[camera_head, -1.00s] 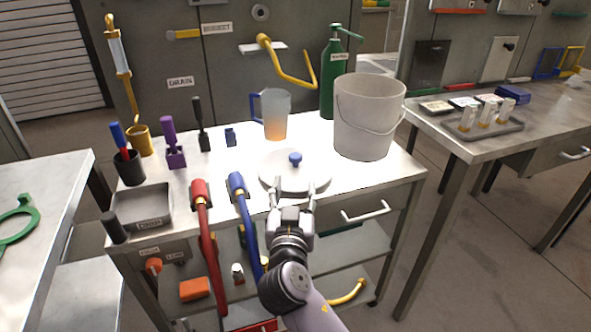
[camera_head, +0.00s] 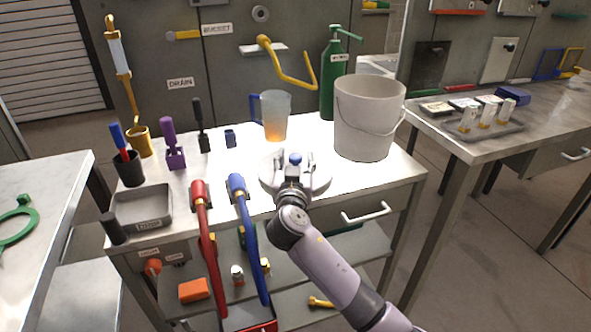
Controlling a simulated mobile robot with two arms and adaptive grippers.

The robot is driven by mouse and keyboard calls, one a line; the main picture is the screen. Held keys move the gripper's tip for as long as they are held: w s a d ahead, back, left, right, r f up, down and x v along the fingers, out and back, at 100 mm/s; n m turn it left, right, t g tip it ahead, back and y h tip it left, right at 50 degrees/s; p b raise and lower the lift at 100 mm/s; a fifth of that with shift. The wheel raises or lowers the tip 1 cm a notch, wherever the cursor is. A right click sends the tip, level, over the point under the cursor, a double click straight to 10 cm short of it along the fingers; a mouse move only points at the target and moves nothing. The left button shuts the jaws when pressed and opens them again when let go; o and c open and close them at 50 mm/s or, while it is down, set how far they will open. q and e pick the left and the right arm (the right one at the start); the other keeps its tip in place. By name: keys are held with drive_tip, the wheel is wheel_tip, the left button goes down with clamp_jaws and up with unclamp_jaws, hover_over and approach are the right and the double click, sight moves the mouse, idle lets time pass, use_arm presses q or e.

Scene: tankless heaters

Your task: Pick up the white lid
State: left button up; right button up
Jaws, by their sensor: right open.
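The white lid (camera_head: 321,180) lies flat on the white top of the cart. Its blue knob (camera_head: 295,158) stands at its middle. My right gripper (camera_head: 295,160) is open above the lid, with one finger on each side of the knob. Whether the fingers touch the knob or the lid cannot be told. The gripper body hides the front part of the lid. My left gripper is not in view.
The white bucket (camera_head: 366,115) stands right of the lid, and a jug with orange liquid (camera_head: 276,117) stands behind it. Red (camera_head: 203,220) and blue hoses (camera_head: 246,230) hang over the front edge. A grey tray (camera_head: 143,205) sits at the front left.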

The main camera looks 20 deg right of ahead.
clamp_jaws()
idle(0.6)
